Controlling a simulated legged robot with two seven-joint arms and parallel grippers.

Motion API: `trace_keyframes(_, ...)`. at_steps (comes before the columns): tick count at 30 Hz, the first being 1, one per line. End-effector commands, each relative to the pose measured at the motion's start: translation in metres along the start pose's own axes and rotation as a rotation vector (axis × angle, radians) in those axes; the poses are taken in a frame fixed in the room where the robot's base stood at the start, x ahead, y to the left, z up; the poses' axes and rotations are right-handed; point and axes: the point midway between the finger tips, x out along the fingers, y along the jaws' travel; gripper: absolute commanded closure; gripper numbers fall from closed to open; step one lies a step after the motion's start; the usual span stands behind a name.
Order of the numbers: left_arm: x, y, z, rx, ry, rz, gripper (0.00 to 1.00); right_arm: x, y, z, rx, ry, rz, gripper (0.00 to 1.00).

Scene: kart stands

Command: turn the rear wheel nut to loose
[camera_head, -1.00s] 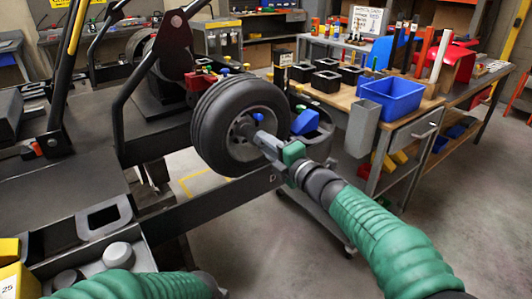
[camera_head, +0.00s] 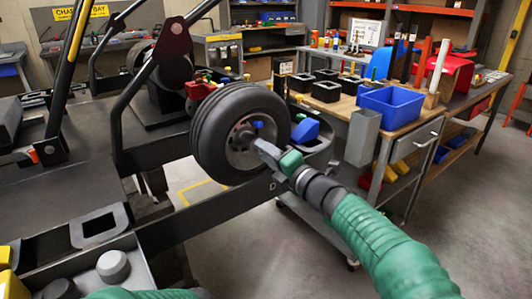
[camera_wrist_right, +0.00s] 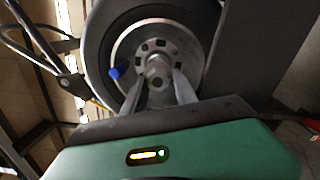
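The rear wheel (camera_head: 207,131) is a black tyre with a grey hub, mounted on the kart at the centre of the head view. The rear wheel nut (camera_wrist_right: 158,70) is a grey piece at the hub's centre in the right wrist view. My right gripper (camera_head: 252,141) reaches straight at the hub from the lower right. In the wrist view its two grey fingers (camera_wrist_right: 160,86) stand on either side of the nut and seem closed on it; the exact contact is hard to see. A small blue valve (camera_wrist_right: 114,72) shows on the rim. My left gripper is out of view.
A blue bin (camera_head: 392,106) and black square holders (camera_head: 326,88) stand on the workbench at the right. The dark kart frame (camera_head: 225,203) runs below the wheel. The floor at the lower right is clear.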

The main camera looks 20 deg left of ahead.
Motion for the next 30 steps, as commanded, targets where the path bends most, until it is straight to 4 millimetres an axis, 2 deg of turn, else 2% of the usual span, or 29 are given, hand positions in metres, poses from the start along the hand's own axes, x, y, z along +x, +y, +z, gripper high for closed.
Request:
trace_keyframes(17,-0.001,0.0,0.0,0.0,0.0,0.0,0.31,-0.005,0.004,0.0,0.001,0.0,0.005,0.64)
trace_keyframes(20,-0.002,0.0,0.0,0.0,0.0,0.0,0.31,-0.021,0.004,0.001,0.002,-0.002,0.004,0.64)
trace_keyframes(30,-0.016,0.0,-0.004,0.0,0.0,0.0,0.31,-0.118,0.004,0.001,0.003,-0.003,0.003,0.64)
